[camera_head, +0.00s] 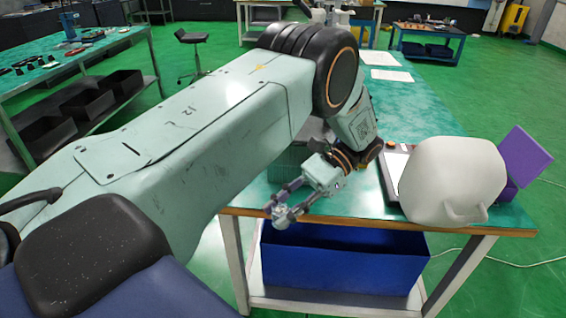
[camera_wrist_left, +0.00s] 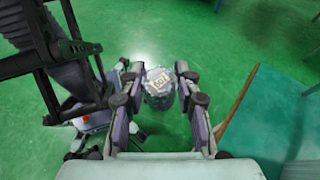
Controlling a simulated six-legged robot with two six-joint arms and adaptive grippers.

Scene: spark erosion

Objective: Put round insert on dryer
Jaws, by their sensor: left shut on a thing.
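My left gripper (camera_head: 287,203) comes in from the left and hangs just off the table's front edge. In the left wrist view the gripper (camera_wrist_left: 160,98) has its two fingers on either side of a round, silvery, speckled insert (camera_wrist_left: 159,80) with a pale marked top, and it is shut on it. The insert (camera_head: 281,216) looks small at the fingertips in the head view. I cannot tell which thing is the dryer; part of the tabletop is hidden behind my left arm. My right gripper is not in view.
The green table (camera_head: 350,203) carries a large white rounded body (camera_head: 455,178), a purple block (camera_head: 524,157) and a flat pale-topped item (camera_head: 394,165) near its right end. A blue bin (camera_head: 345,262) stands under it. Green floor lies below the gripper.

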